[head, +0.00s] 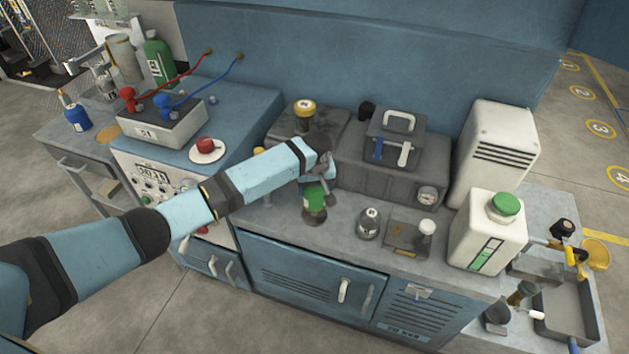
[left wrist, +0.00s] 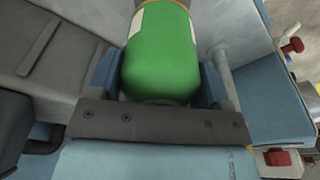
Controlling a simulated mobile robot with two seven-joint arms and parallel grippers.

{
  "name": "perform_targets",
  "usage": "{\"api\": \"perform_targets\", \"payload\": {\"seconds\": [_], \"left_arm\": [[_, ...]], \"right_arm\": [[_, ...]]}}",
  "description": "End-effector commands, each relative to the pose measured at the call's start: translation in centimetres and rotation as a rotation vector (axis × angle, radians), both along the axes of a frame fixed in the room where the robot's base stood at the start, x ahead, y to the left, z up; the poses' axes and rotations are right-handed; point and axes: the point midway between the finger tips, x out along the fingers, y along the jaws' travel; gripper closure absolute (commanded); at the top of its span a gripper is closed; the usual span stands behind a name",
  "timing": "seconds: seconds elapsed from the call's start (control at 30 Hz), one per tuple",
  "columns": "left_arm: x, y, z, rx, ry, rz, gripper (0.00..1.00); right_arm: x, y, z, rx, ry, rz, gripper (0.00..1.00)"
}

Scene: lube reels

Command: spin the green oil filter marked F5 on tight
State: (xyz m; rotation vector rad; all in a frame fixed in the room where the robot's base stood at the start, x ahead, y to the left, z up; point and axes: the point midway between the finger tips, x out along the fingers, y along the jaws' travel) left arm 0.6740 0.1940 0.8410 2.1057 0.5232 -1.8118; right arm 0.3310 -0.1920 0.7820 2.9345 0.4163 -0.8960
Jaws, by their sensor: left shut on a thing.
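The green oil filter (head: 314,197) stands upright at the front of the grey bench top, on a dark round base. My left gripper (head: 318,178) is at it from above and behind my arm, shut on it. In the left wrist view the green filter (left wrist: 162,55) fills the space between the two blue fingers of my left gripper (left wrist: 160,85), with a pale label at its upper left. The F5 mark cannot be read. My right gripper is not in view.
A small metal weight (head: 369,224) and a flat plate with a white knob (head: 408,236) stand to the right. A white jug with a green cap (head: 486,236) is further right. A grey unit with a gauge (head: 390,178) is behind. A red cup on a saucer (head: 207,150) is at left.

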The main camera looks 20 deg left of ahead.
Motion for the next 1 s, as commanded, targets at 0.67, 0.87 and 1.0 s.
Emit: {"api": "perform_targets", "payload": {"seconds": [0.67, 0.87, 1.0], "left_arm": [[0.0, 0.0, -2.6, 0.000, -0.001, 0.000, 0.46], [0.0, 0.0, -2.6, 0.000, -0.001, -0.001, 0.46], [0.0, 0.0, -2.6, -0.001, 0.000, -0.001, 0.46]], "right_arm": [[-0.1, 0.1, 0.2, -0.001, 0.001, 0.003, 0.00], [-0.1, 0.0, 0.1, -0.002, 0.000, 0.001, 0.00], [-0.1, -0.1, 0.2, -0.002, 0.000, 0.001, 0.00]]}}
